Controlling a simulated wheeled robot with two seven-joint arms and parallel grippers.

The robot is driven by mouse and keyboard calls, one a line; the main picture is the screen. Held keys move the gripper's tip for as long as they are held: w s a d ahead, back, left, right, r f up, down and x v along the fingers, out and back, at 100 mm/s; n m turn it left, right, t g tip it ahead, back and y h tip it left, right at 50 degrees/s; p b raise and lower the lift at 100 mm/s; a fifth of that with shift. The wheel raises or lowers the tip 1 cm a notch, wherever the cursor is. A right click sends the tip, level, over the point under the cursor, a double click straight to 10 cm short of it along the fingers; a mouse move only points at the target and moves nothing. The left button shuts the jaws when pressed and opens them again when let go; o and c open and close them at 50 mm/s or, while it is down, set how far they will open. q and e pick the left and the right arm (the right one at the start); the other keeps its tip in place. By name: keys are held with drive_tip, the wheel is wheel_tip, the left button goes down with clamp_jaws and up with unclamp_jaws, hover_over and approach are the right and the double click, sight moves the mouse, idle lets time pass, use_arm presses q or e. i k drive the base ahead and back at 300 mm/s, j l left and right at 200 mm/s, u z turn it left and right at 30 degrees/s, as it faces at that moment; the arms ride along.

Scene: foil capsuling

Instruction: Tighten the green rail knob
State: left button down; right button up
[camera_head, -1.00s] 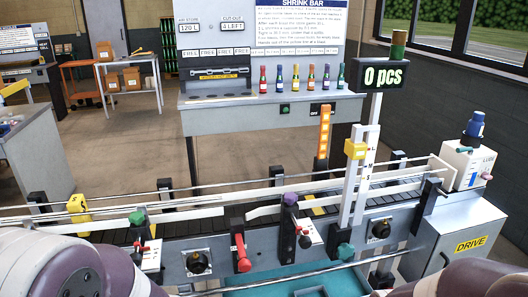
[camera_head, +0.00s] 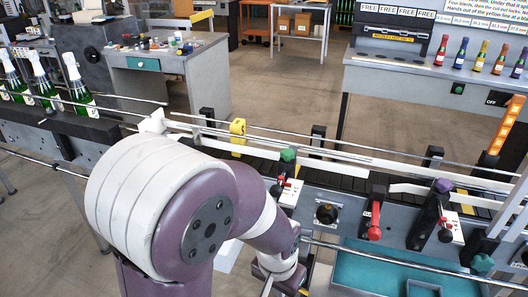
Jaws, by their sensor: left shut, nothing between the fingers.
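The green rail knob (camera_head: 288,154) sits on top of a dark bracket at the near side of the conveyor rail. How tight the knob is cannot be told. My right gripper is not in view.
A purple knob (camera_head: 443,186) and a red lever (camera_head: 375,222) stand farther right along the conveyor (camera_head: 340,179). A teal knob (camera_head: 482,263) is at lower right. Several green bottles (camera_head: 78,84) stand at left. A teal tray (camera_head: 372,270) lies in front.

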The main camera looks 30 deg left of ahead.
sight(287, 154)
drive_tip(key=u, duration=1.4)
